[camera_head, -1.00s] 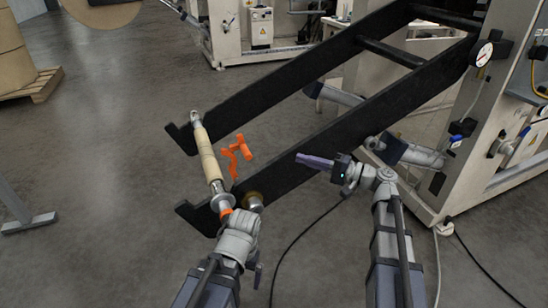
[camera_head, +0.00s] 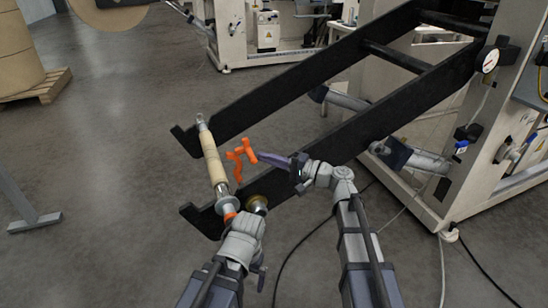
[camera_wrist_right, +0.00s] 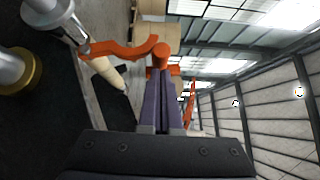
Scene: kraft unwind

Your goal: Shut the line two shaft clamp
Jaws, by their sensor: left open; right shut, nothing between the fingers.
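The orange shaft clamp (camera_head: 237,164) stands beside the shaft at the near ends of the black arms, with a raised orange handle. It also shows in the right wrist view (camera_wrist_right: 125,49), ahead of the fingers. The shaft (camera_head: 213,160) carries a tan core and lies across the black arms. My right gripper (camera_head: 262,156) is shut and empty, its purple fingertips close at the right of the handle; I cannot tell whether they touch. My left gripper (camera_head: 237,224) is at the shaft's near end, by an orange ring; its fingers are mostly hidden.
Two long black arms (camera_head: 330,148) run back to the pale machine frame (camera_head: 478,165) at right, which carries a gauge (camera_head: 490,61). A large roll (camera_head: 18,55) stands on a pallet at left. Open floor lies at left.

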